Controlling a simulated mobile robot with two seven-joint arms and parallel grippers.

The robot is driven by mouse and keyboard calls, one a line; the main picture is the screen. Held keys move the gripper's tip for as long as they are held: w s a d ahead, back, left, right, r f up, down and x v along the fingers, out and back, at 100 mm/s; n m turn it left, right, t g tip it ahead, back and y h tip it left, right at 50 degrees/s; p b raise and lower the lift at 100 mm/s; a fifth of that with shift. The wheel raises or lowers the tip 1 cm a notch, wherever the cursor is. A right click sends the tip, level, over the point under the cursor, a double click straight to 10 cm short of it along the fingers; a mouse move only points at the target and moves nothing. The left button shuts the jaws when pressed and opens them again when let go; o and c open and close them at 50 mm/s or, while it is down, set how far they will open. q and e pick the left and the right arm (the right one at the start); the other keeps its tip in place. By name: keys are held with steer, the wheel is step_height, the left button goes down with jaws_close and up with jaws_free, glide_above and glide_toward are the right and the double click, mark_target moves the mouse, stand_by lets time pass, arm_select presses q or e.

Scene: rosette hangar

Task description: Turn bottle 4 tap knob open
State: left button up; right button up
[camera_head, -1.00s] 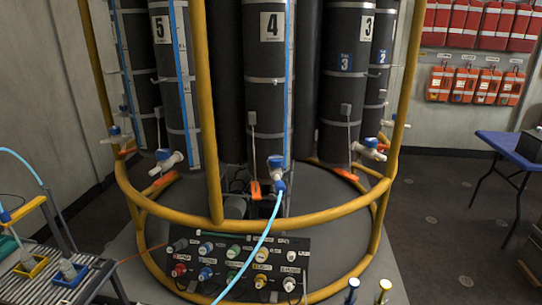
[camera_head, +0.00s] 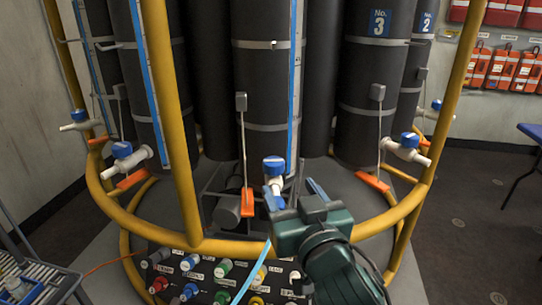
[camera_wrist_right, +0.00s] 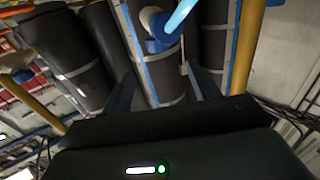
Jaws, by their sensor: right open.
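Bottle 4 (camera_head: 266,95) is the dark middle cylinder in the head view; its number is out of frame now. Its tap (camera_head: 277,186) at the foot has a white body and a blue knob (camera_head: 274,165). My right gripper (camera_head: 293,194) is open, just below and to the right of the knob, and partly hides the tap's lower part. In the right wrist view, the two dark fingers (camera_wrist_right: 160,75) stand apart, with the white and blue tap (camera_wrist_right: 155,28) beyond them at the top. I see no clear contact with the knob. My left gripper is not in view.
A yellow tube frame (camera_head: 218,247) rings the bottles, with an upright (camera_head: 168,110) left of bottle 4. Neighbouring taps (camera_head: 128,158) and (camera_head: 405,148) stand on either side. A knob panel (camera_head: 205,275) and a light blue hose (camera_head: 250,272) lie below.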

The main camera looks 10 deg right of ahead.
mark_target(277, 166)
steer(key=w, duration=0.7)
steer(key=w+p, duration=0.1)
steer(key=w, duration=0.3)
steer(key=shift+w+a, duration=0.15)
steer(key=shift+a, duration=0.2)
steer(key=shift+c, duration=0.2)
steer(key=c, duration=0.9)
